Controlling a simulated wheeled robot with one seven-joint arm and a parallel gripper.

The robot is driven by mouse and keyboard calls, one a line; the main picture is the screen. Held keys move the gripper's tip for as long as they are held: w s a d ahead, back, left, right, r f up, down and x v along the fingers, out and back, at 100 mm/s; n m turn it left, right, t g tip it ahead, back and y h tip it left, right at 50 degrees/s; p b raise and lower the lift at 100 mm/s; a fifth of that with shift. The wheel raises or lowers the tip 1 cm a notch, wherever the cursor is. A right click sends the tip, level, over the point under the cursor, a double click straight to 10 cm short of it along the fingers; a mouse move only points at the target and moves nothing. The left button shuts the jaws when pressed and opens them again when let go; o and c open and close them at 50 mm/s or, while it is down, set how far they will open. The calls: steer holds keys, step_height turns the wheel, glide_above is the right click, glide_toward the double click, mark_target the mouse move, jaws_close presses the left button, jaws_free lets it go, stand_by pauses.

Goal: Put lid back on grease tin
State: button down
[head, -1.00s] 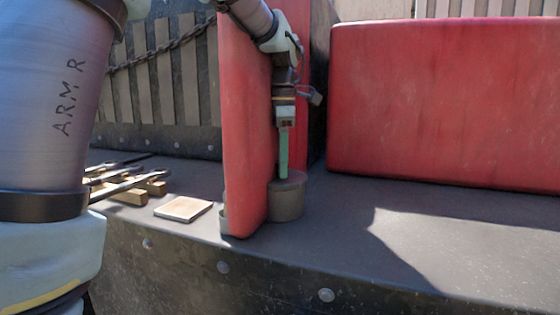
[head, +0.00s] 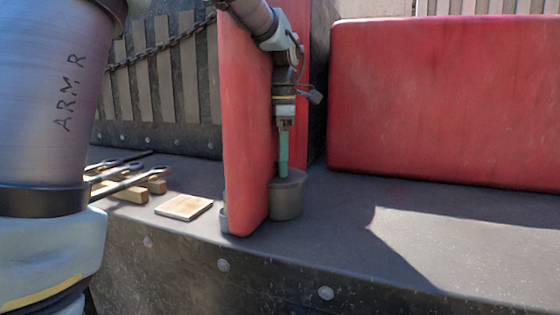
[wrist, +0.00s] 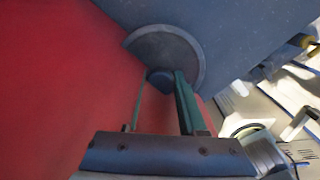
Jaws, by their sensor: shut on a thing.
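A grey-brown round tin (head: 286,204) stands on the dark ledge, close against the right side of a red upright panel (head: 243,130). A flat round lid (head: 290,180) shows at its top; I cannot tell if it is fully seated. My gripper (head: 284,168) points down from above, its green fingers at the middle of the lid. In the wrist view the fingers (wrist: 160,80) close around a dark knob at the centre of the grey disc of the lid (wrist: 180,50). The red panel hides part of the disc and the tin's left side.
A larger red block (head: 440,105) stands at the back right. A small flat board (head: 184,207) lies left of the panel, with tools on wooden blocks (head: 125,190) farther left. The ledge right of the tin is clear.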

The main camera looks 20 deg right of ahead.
jaws_free()
stand_by(0.6)
steer(key=shift+r, duration=0.15)
steer(key=shift+r+p, duration=3.3)
steer(key=shift+r, duration=0.1)
jaws_close()
steer(key=shift+f, duration=0.45)
